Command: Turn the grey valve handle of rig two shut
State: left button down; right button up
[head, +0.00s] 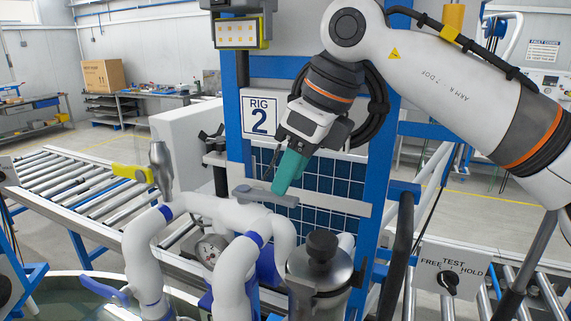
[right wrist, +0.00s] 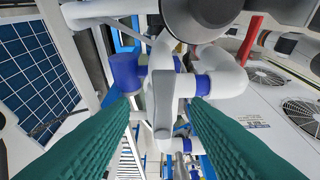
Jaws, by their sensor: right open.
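The grey valve handle (head: 265,196) is a flat lever on top of the white pipework of rig two, below the "RIG 2" sign (head: 262,115). My right gripper (head: 281,189) comes down from the upper right, its green fingers just above and behind the handle. In the right wrist view the grey handle (right wrist: 163,100) shows lengthwise between the two open fingers (right wrist: 160,104). I cannot tell whether either finger touches it. My left gripper is not in view.
White pipes with blue collars (head: 165,212) and a pressure gauge (head: 210,250) stand around the handle. A dark-capped metal canister (head: 320,265) is close on the right. A yellow lever (head: 132,172) and a blue lever (head: 104,290) are on the left. A test knob (head: 449,278) is at lower right.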

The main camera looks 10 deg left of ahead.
aim_at(264, 196)
jog(key=shift+a+f, duration=0.25)
jog(key=shift+f, duration=0.35)
jog(key=shift+s+f, duration=0.1)
jog(key=shift+f, duration=0.2)
jog(key=shift+s+d+f, duration=0.1)
jog(key=shift+f, duration=0.35)
jog(key=shift+a, duration=0.2)
jog(key=c, duration=0.4)
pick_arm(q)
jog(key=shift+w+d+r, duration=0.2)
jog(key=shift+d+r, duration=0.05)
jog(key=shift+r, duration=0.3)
pick_arm(e)
grip_shut()
